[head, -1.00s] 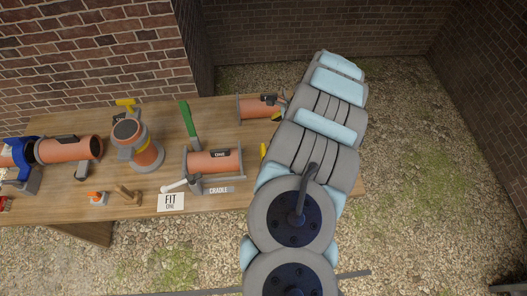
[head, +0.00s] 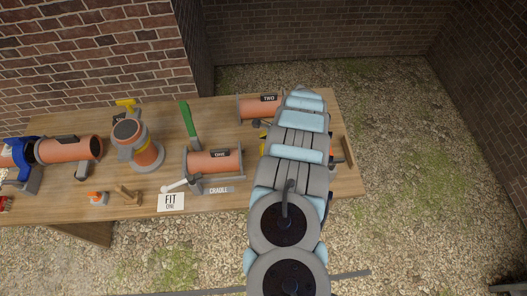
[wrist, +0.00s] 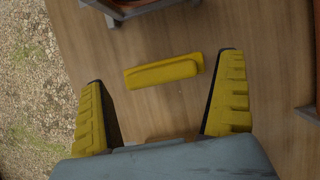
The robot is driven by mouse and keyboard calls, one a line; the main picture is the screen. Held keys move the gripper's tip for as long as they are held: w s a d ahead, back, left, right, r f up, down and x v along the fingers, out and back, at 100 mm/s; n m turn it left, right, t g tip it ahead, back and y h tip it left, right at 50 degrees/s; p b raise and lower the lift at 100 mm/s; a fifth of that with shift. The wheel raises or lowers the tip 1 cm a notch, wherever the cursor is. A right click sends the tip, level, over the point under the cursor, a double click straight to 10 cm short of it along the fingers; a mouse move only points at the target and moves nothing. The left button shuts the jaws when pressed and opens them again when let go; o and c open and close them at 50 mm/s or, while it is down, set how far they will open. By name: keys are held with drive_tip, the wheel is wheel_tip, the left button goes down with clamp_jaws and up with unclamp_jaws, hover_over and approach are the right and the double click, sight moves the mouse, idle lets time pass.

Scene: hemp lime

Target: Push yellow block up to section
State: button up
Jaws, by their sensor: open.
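The yellow block (wrist: 163,72) lies flat on the wooden table in the wrist view, a long piece with a raised ridge. My gripper (wrist: 163,80) is open, one yellow ribbed finger on each side of the block with a gap at both ends; I cannot tell the height. A section in a grey holder (wrist: 128,8) is cut off at the top, apart from the block. In the head view, section TWO (head: 258,107) and section ONE (head: 212,161) are orange pipes in grey cradles. My arm hides most of the gripper there; a yellow bit beside it is unclear.
The table (head: 85,190) also holds a green-handled tool (head: 189,119), an upright orange-grey piece (head: 148,155), a FIT ONE card (head: 171,202) and a CRADLE label (head: 219,190). Parts of other items show at the wrist view's right edge. Bare wood surrounds the block.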

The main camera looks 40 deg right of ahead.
drive_tip(key=shift+w+a+f, duration=0.2)
drive_tip(key=shift+a+f, duration=0.05)
drive_tip(key=shift+f, duration=0.4)
drive_tip(key=c, duration=1.2)
